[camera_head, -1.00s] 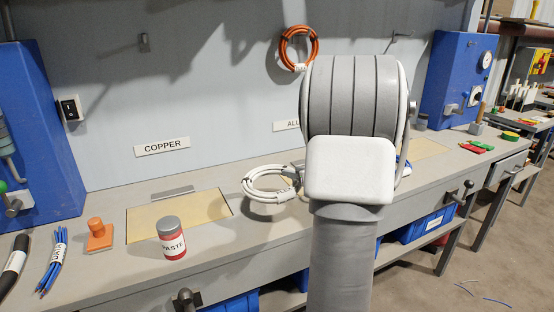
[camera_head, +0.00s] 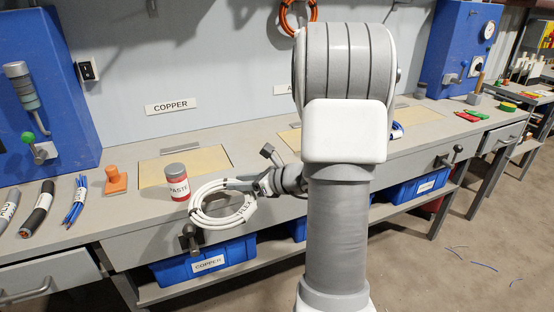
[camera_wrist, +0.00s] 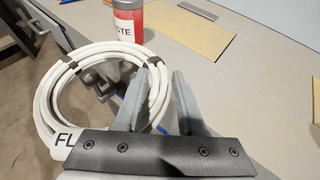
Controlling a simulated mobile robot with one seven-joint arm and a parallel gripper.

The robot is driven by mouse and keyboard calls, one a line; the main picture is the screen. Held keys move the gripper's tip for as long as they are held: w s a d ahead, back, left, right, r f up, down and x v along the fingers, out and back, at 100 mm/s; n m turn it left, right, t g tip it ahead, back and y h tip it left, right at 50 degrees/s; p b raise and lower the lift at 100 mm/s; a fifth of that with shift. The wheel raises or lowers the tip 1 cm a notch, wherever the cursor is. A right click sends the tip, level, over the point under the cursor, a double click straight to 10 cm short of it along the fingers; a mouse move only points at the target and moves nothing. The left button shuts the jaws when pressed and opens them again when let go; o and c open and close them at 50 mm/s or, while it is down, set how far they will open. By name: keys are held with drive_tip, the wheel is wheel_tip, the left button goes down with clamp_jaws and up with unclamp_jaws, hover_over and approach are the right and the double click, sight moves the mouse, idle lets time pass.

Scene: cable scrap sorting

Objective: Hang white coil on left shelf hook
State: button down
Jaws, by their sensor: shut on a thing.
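The white coil (camera_head: 216,219), with dark ties and a tag reading FLEX, is held in my gripper (camera_head: 258,184) at the bench's front edge. The fingers stand a little apart, and the exact grip is partly hidden. The coil overlaps a dark metal fitting (camera_head: 190,238) on the bench front; I cannot tell whether they touch. A grey wall hook (camera_head: 152,8) is cut by the top edge above the COPPER sign. I cannot identify the left shelf hook for certain.
A red paste jar (camera_head: 177,182) stands on the bench (camera_head: 130,208) just behind the coil. An orange block (camera_head: 116,180) and cable bundles (camera_head: 76,202) lie left. Blue bins (camera_head: 205,262) sit on the shelf below. An orange coil (camera_head: 297,14) hangs on the wall.

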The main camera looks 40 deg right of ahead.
sight(200, 208)
drive_tip(key=a+n+y, duration=0.1)
drive_tip(key=a, duration=0.2)
drive_tip(key=a+f+n+g+y, duration=0.1)
drive_tip(key=a, duration=0.3)
drive_tip(key=s+a+f+n+g+y+p, duration=0.1)
drive_tip(key=a+n+y, duration=0.1)
drive_tip(key=a, duration=0.2)
drive_tip(key=shift+a, duration=0.2)
drive_tip(key=a+p, duration=0.1)
drive_tip(key=a+n+g+y+p, duration=0.1)
drive_tip(key=a, duration=0.1)
drive_tip(key=a+n+g+p, duration=0.1)
drive_tip(key=a, duration=0.1)
drive_tip(key=shift+s+r+y+p, duration=0.15)
drive_tip(key=shift+s+y+p, duration=0.15)
drive_tip(key=shift+s, duration=0.05)
drive_tip(key=r+p, duration=0.1)
drive_tip(key=p, duration=0.3)
drive_tip(key=s+a+r+p, duration=0.1)
drive_tip(key=r+p, duration=0.1)
drive_tip(key=p, duration=0.3)
drive_tip(key=r+p, duration=0.1)
drive_tip(key=p, duration=0.3)
drive_tip(key=shift+s+a+r+p, duration=0.15)
drive_tip(key=shift+s+a+p, duration=0.05)
drive_tip(key=shift+p, duration=0.2)
